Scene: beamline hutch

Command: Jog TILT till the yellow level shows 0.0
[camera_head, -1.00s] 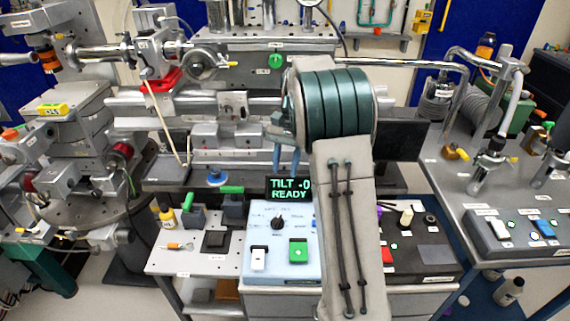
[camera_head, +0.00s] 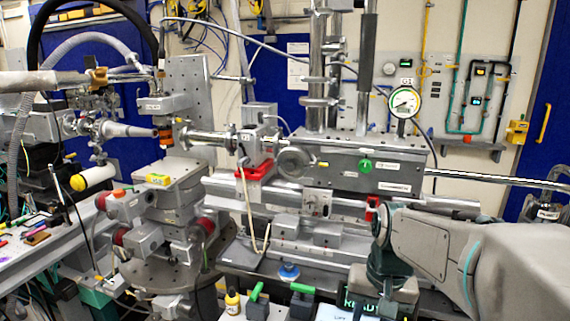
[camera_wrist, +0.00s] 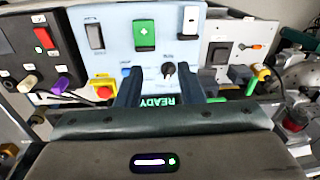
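The yellow level (camera_head: 158,179) sits on top of the grey stage stack, left of centre in the head view. Its readout is too small to read. The light blue control box shows in the wrist view (camera_wrist: 118,55), with a green plus button (camera_wrist: 144,36), a grey button (camera_wrist: 95,37), a white switch (camera_wrist: 190,20) and a black knob (camera_wrist: 168,70). Its display (camera_wrist: 160,101) shows READY in green, upside down; the rest is hidden. My gripper (camera_wrist: 161,85) is open and empty over the display, its fingers apart, near the knob.
A second dark panel with a red switch (camera_wrist: 44,37) and several knobs stands left of the box in the wrist view. The grey rail bench (camera_head: 365,172) rises behind.

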